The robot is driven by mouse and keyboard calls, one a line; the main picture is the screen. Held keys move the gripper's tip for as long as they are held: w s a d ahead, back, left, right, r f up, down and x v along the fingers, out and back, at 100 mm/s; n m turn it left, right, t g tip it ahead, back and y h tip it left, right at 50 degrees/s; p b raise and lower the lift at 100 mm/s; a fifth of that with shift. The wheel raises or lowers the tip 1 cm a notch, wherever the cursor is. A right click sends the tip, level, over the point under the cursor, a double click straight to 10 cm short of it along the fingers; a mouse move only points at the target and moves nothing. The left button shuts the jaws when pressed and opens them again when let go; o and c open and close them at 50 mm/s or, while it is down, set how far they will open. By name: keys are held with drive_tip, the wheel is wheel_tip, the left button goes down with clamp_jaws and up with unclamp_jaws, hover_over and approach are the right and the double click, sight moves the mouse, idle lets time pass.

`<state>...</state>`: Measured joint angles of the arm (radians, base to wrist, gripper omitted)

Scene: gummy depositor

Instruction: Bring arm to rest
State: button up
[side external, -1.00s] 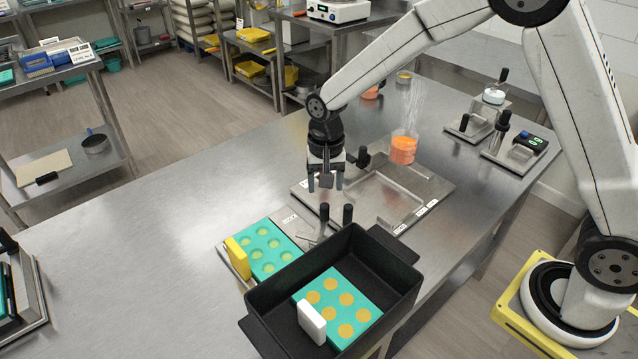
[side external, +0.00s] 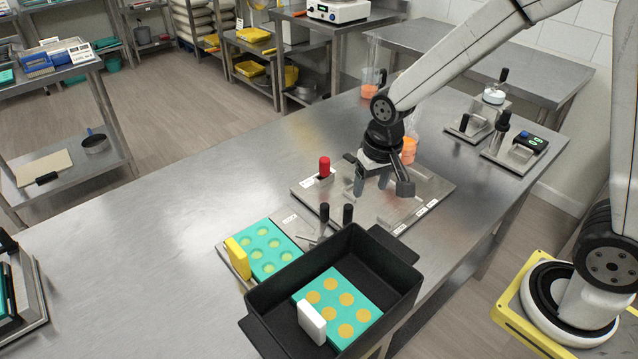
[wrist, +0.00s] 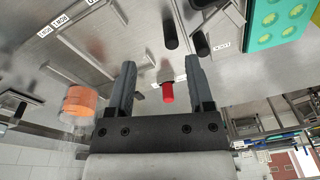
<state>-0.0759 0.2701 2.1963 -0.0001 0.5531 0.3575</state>
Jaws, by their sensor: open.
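My gripper (side external: 375,185) is open and empty, held above the metal fixture plate (side external: 436,189) on the steel table. In the wrist view its two fingers (wrist: 158,85) are spread wide, with a red-topped knob (wrist: 167,92) showing between them, apart from both. The same red knob (side external: 324,167) stands upright on the plate, left of my gripper in the side view. A beaker of orange liquid (side external: 408,150) stands behind my gripper, partly hidden by it; it also shows in the wrist view (wrist: 81,100).
A black bin (side external: 262,297) at the front holds a teal mold with orange discs (side external: 361,315). Left of it lies another teal mold (side external: 284,252) with a yellow tab. Black posts (side external: 347,215) stand behind the bin.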

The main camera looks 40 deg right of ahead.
drive_tip(key=s+d+n+t, duration=0.1)
drive_tip(key=s+d+n, duration=0.1)
drive_tip(key=s, duration=0.7)
drive_tip(key=shift+d+n, duration=0.4)
drive_tip(key=shift+n, duration=0.2)
